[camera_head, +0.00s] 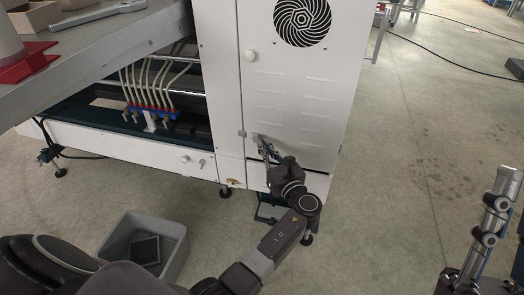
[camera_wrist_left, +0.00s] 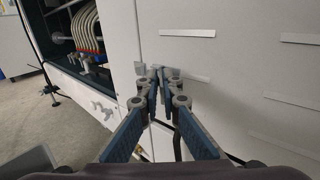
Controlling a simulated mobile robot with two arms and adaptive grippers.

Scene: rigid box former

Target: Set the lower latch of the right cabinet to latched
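The right cabinet's white door (camera_head: 290,95) fills the upper middle of the head view and also shows in the left wrist view (camera_wrist_left: 240,80). Its lower latch (camera_head: 242,134) is a small grey metal piece at the door's lower left edge; most of it is hidden behind my fingers. My left gripper (camera_head: 264,146) is at this latch, pointing at the door. In the left wrist view its fingertips (camera_wrist_left: 161,78) are close together over small grey metal, with only a narrow gap. I cannot tell whether they grip it, or how the latch is set.
An upper round fitting (camera_head: 251,56) and a fan grille (camera_head: 302,20) are on the door. An open bay with hoses (camera_head: 150,90) is to the left. A grey bin (camera_head: 170,232) stands on the floor below. Floor to the right is mostly clear.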

